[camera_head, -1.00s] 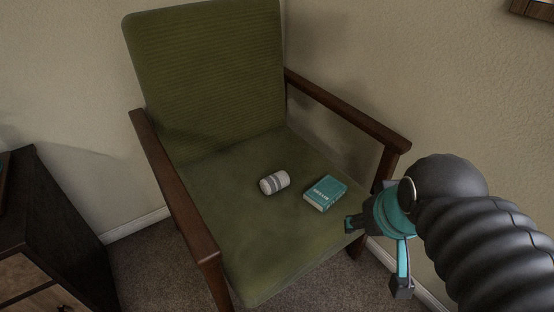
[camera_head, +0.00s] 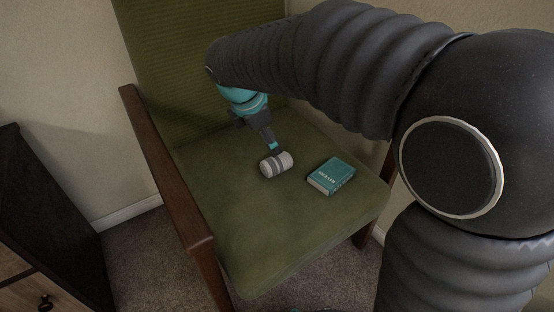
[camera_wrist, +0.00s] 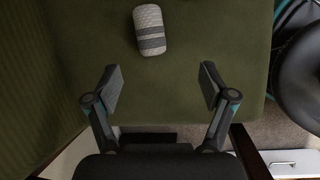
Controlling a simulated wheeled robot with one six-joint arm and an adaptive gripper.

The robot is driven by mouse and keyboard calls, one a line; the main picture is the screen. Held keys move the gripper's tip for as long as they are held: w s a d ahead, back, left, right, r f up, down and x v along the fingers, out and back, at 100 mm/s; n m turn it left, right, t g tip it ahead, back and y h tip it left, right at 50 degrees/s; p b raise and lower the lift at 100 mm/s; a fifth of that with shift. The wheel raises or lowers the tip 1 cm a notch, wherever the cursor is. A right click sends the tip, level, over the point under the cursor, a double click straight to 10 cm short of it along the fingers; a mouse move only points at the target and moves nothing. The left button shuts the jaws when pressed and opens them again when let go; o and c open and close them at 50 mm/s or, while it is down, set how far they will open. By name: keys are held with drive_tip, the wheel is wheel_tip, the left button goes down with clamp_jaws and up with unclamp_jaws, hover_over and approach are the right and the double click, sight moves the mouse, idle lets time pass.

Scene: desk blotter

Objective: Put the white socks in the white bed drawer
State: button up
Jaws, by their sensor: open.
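The rolled white socks (camera_head: 277,164) with grey bands lie on the green seat of the armchair. In the wrist view the socks (camera_wrist: 149,29) are at the top, just beyond the fingertips and roughly centred between them. My gripper (camera_wrist: 159,80) is open with nothing between its fingers. In the head view my gripper (camera_head: 272,146) is over the seat right behind the socks, pointing down. Contact with them cannot be made out. A white piece with a handle (camera_wrist: 290,163) shows at the wrist view's lower right; I cannot tell whether it is the bed drawer.
A teal book (camera_head: 332,175) lies on the seat to the right of the socks. The chair's wooden armrest (camera_head: 168,170) rises on the left. A dark cabinet (camera_head: 48,215) stands at far left. The front of the green seat (camera_head: 262,245) is clear.

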sight(273, 160)
drive_tip(key=shift+n, duration=0.8)
drive_tip(key=b+x, duration=0.1)
drive_tip(key=x, duration=0.4)
drive_tip(key=a+b+x, duration=0.1)
drive_tip(key=x, duration=0.3)
drive_tip(key=w+a+b+x, duration=0.1)
drive_tip(key=x, duration=0.4)
drive_tip(key=shift+w+d+f, duration=0.1)
drive_tip(key=shift+w+f, duration=0.1)
drive_tip(key=shift+f, duration=0.2)
drive_tip(key=c, duration=1.4)
drive_tip(key=shift+o, duration=0.2)
drive_tip(key=shift+r, duration=0.15)
